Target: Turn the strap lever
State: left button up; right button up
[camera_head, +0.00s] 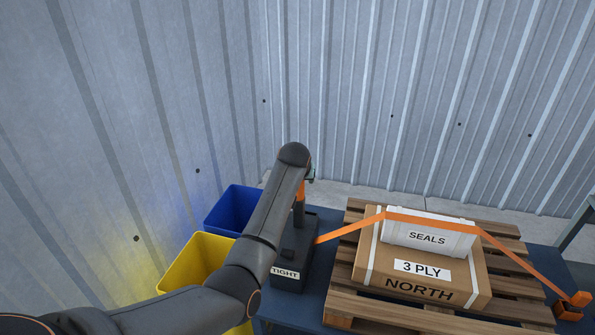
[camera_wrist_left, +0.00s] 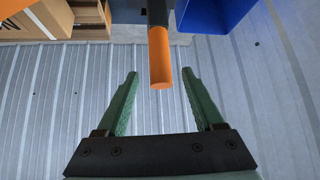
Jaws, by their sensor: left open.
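The strap lever (camera_head: 300,191) stands upright on a dark box (camera_head: 292,277) labelled TIGHT; my left arm partly hides it in the head view. In the left wrist view the lever is a black bar with an orange grip (camera_wrist_left: 160,58). My left gripper (camera_wrist_left: 160,74) is open, with its green fingers on either side of the grip's end and a gap on both sides. In the head view the gripper is mostly hidden behind my arm. The orange strap (camera_head: 350,226) runs from the box over the cargo. My right gripper is not in view.
A white SEALS case (camera_head: 428,239) sits on a cardboard box (camera_head: 425,290) on a wooden pallet (camera_head: 380,318). A blue bin (camera_head: 232,207) and a yellow bin (camera_head: 195,262) stand left of the lever box. An orange strap anchor (camera_head: 570,307) is at the right. Corrugated walls rise behind.

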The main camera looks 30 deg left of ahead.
pick_arm(q)
jog(key=v, duration=0.6)
jog(key=shift+s+r, duration=0.2)
jog(key=s+d+f+m+t+h, duration=0.1)
jog(key=s+d+f+m, duration=0.2)
jog(key=s+f, duration=0.6)
jog(key=s+d+f+m+h, duration=0.15)
jog(key=s+d+f, duration=0.35)
jog(key=f, duration=0.7)
jog(key=s+d+f+h, duration=0.1)
jog(key=s+d+f, duration=0.1)
jog(key=s, duration=0.5)
jog(key=s+d+f+m+h, duration=0.1)
jog(key=s+d, duration=0.2)
jog(key=s, duration=0.4)
jog(key=s+d+f+m+h, duration=0.1)
jog(key=s+d+f, duration=0.1)
jog(key=s, duration=0.5)
jog(key=shift+d+f+t, duration=0.3)
jog(key=shift+d+f, duration=0.05)
jog(key=shift+d, duration=0.35)
jog(key=shift+m+h, duration=0.25)
